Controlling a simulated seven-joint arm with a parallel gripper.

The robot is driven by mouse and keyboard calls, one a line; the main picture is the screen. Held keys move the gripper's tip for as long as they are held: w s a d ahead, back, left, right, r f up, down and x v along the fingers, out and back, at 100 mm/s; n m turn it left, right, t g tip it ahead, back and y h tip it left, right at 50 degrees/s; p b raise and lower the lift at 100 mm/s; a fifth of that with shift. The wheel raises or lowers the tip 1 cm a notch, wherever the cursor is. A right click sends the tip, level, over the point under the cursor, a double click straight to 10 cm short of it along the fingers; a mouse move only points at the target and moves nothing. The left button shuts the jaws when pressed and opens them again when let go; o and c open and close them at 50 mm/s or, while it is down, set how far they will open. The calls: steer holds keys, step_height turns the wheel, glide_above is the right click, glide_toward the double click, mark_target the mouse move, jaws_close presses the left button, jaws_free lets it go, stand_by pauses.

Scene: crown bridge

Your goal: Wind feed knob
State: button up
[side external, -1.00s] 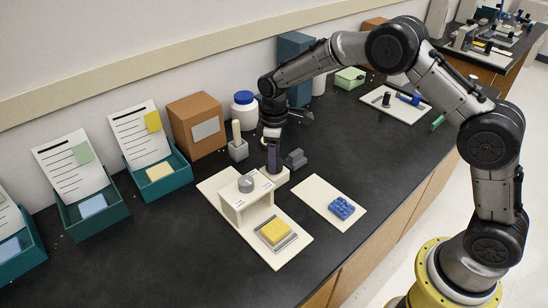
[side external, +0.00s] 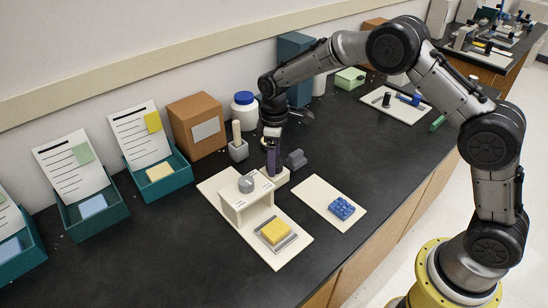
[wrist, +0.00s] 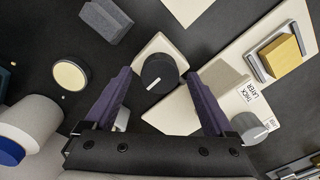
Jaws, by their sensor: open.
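A dark round knob (wrist: 160,72) with a pale index mark stands on a cream block (wrist: 156,48) in the wrist view. My gripper (wrist: 157,75) is open, its purple fingers on either side of this knob. Gaps show between fingers and knob in that view. In the side view my gripper (side external: 273,172) points down at the cream block, and its fingers hide the knob. A grey knob (side external: 246,184) sits on top of the cream bridge (side external: 247,207); it also shows in the wrist view (wrist: 253,130), beside a label reading "THICK LAYER".
A yellow block (side external: 275,231) sits in a grey holder on the cream base. A grey block (side external: 295,159) and a holder with a cream rod (side external: 237,133) stand close to my gripper. A blue studded piece (side external: 341,208) lies on a cream plate. The front-left bench is clear.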

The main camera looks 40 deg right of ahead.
step_height(320, 180, up, 14)
steer(key=shift+f, duration=0.15)
stand_by(0.4)
